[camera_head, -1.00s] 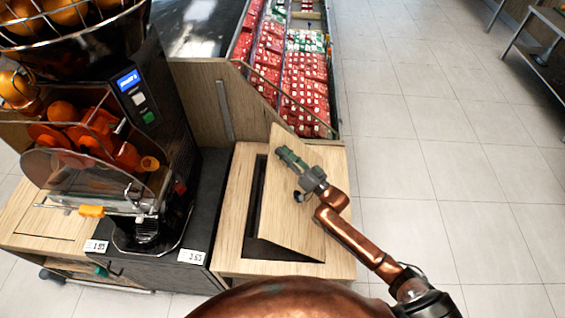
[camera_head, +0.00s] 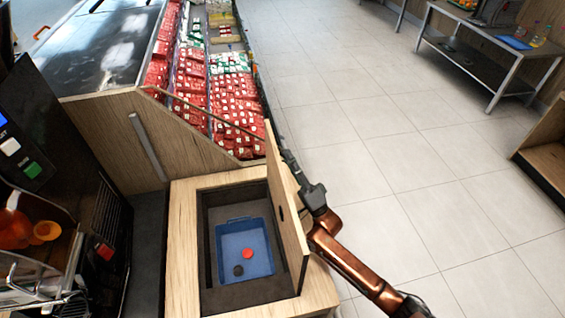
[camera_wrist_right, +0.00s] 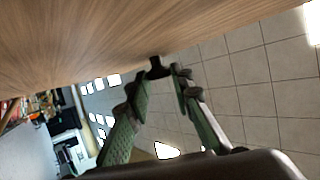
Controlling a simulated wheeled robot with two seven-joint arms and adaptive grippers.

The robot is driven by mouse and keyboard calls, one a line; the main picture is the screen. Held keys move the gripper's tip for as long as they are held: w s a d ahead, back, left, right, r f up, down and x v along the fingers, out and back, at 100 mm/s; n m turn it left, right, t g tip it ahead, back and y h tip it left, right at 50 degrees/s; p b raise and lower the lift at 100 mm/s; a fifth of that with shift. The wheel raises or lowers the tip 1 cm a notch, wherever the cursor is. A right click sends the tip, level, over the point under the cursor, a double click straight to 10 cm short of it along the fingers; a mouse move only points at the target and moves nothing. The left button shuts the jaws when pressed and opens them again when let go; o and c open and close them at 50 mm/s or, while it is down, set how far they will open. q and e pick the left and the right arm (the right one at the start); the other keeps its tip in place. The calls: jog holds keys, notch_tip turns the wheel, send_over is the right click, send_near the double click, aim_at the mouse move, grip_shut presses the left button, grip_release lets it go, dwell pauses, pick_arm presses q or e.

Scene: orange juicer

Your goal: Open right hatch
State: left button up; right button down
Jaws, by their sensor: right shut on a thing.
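The right hatch (camera_head: 287,205) is a light wooden panel standing nearly upright along the right side of its opening. My right gripper (camera_head: 286,156) is at the outer, right side of the panel near its top. In the right wrist view, the green-padded fingers (camera_wrist_right: 158,84) reach up to a small dark piece (camera_wrist_right: 158,66) at the wooden surface (camera_wrist_right: 110,45) and are shut on it. The opening shows a dark compartment with a blue tray (camera_head: 222,262) holding a red round thing (camera_head: 247,253) and a dark one (camera_head: 238,270). My left gripper is out of view.
The juicer (camera_head: 50,190) stands left of the wooden counter (camera_head: 182,240). A display of red packs (camera_head: 220,100) lies behind. The tiled floor (camera_head: 400,190) to the right is clear up to a metal table (camera_head: 490,45).

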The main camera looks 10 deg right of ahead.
jog(key=shift+d+f+m+t+h, duration=0.15)
jog(key=shift+d+m+t+h, duration=0.15)
jog(key=shift+d+m, duration=0.2)
jog(key=shift+d+f+m+t+h, duration=0.2)
jog(key=shift+d+m+h, duration=0.15)
jog(key=shift+d, duration=0.25)
jog(key=shift+r, duration=0.1)
jog(key=c, duration=1.8)
grip_release()
jog(key=shift+o, duration=0.2)
jog(key=v, duration=0.7)
jog(key=shift+s+f, duration=0.2)
jog(key=shift+d, duration=0.1)
